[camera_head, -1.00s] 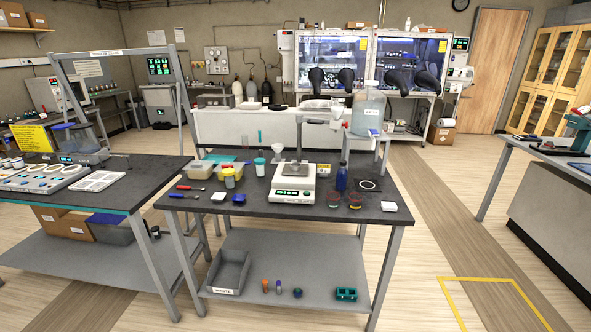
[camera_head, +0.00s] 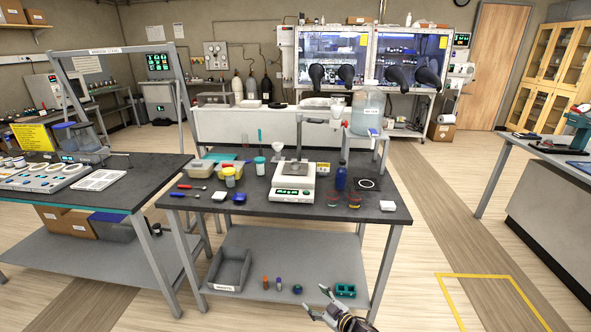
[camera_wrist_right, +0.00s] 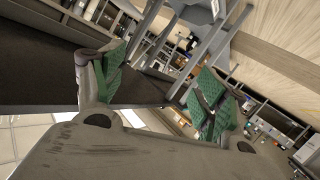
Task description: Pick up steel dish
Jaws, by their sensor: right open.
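I cannot make out a steel dish with certainty. Two small round dishes, one (camera_head: 334,199) and another (camera_head: 354,201), sit at the right front of the dark middle bench (camera_head: 270,208); their material is too small to tell. A balance (camera_head: 293,182) stands left of them, with a grey stand-like part above its body. My right gripper (camera_head: 318,302) shows low at the bottom edge, in front of the bench's lower shelf. It is open and empty, its green finger pads apart in the wrist view (camera_wrist_right: 160,86). My left gripper is not in view.
A blue bottle (camera_head: 341,178), a white square block (camera_head: 388,205) and a black-and-white ring (camera_head: 367,184) stand on the bench's right side. Tubs and jars crowd its left. The lower shelf holds a grey bin (camera_head: 229,270) and a teal rack (camera_head: 345,290). Floor to the right is open.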

